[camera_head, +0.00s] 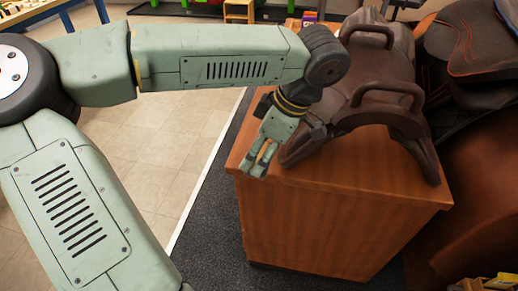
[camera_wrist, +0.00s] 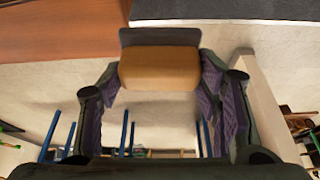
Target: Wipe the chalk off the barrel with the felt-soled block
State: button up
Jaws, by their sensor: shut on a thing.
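The felt-soled block (camera_wrist: 160,70) is tan, with a dark grey sole along its far side in the wrist view. My gripper (camera_wrist: 160,88) is shut on it, one finger at each end. In the head view my gripper (camera_head: 259,163) hangs by the left edge of a wooden cabinet, and only a small tan bit of the block shows between the fingers. A large, smooth brown rounded body (camera_head: 478,215) at the right may be the barrel; I cannot tell for sure. I cannot make out any chalk marks.
A dark brown handled saddle piece (camera_head: 372,75) straddles the wooden cabinet (camera_head: 330,215), close to my gripper's right. Saddles (camera_head: 480,40) are at the upper right. A yellow item (camera_head: 500,281) sits at the bottom right. Tiled floor (camera_head: 165,140) left of the cabinet is clear.

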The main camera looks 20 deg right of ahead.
jog(key=shift+s+a+f+m, duration=0.15)
jog(key=shift+a+f, duration=0.25)
jog(key=shift+f, duration=0.25)
jog(key=shift+a+f+m, duration=0.15)
jog(key=shift+a+f, duration=0.2)
jog(key=shift+f, duration=0.25)
jog(key=w+a+f+m+h, duration=0.1)
jog(key=w+a+f+m, duration=0.2)
jog(key=f, duration=0.8)
jog(key=w+a+f+m+t+h, duration=0.1)
jog(key=w+a+f+m, duration=0.2)
jog(key=f, duration=0.9)
jog(key=w+a+f+m+h, duration=0.1)
jog(key=w+a+f+m, duration=0.2)
jog(key=a+f, duration=0.5)
notch_tip(320, 180, down, 3)
jog(key=shift+w+a+f+m+t+h, duration=0.15)
jog(key=shift+w+a+m+t+h, duration=0.15)
jog(key=shift+w+m+h, duration=0.15)
